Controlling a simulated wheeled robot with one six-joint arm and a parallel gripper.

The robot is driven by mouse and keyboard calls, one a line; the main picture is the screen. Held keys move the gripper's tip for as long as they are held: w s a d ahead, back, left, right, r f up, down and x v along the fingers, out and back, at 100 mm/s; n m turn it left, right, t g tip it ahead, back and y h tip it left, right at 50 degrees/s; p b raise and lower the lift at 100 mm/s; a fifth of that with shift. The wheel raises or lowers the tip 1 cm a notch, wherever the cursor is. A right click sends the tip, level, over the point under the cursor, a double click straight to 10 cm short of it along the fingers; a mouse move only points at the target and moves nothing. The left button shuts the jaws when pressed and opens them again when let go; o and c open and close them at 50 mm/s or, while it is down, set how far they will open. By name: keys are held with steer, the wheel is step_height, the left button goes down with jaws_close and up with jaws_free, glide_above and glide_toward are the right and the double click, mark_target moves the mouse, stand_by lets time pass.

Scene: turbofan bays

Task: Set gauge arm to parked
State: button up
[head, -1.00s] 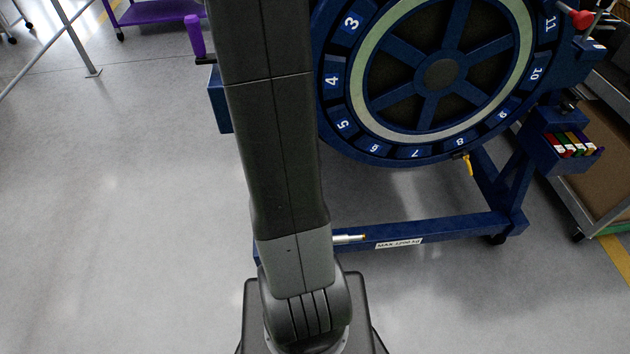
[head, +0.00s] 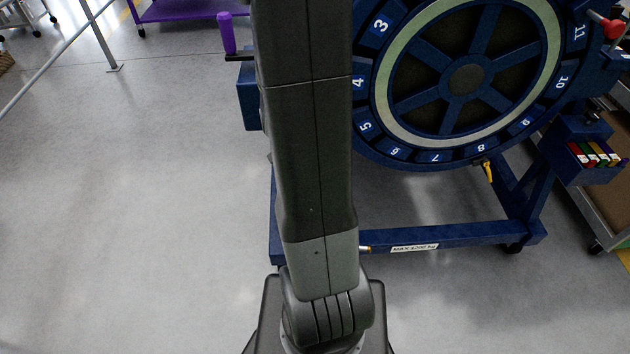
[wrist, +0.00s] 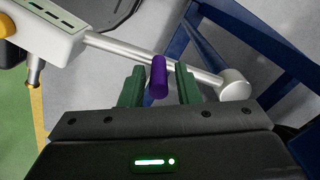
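In the wrist view, a silver rod (wrist: 125,49) runs from a white box at the upper left to a round silver end (wrist: 234,84); I take this for the gauge arm. A purple grip (wrist: 158,76) stands out from the rod. My gripper (wrist: 159,90) has its two green fingers on either side of the purple grip, with a visible gap on both sides. The gripper is open, not touching the grip as far as I can see. In the head view my own arm hides this rod and the gripper.
A blue numbered wheel (head: 385,75) stands on a blue frame (head: 470,236) at the right. A purple crank handle (head: 227,33) sticks up at its left. A bin of coloured items (head: 590,175) hangs at the right. The floor at the left is clear.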

steer(key=shift+o, duration=0.5)
step_height(320, 180, up, 14)
steer(key=p, duration=0.2)
steer(key=shift+f, duration=0.2)
stand_by(0.3)
step_height(320, 180, down, 14)
steer(key=shift+r+b, duration=0.15)
steer(key=shift+b, duration=0.85)
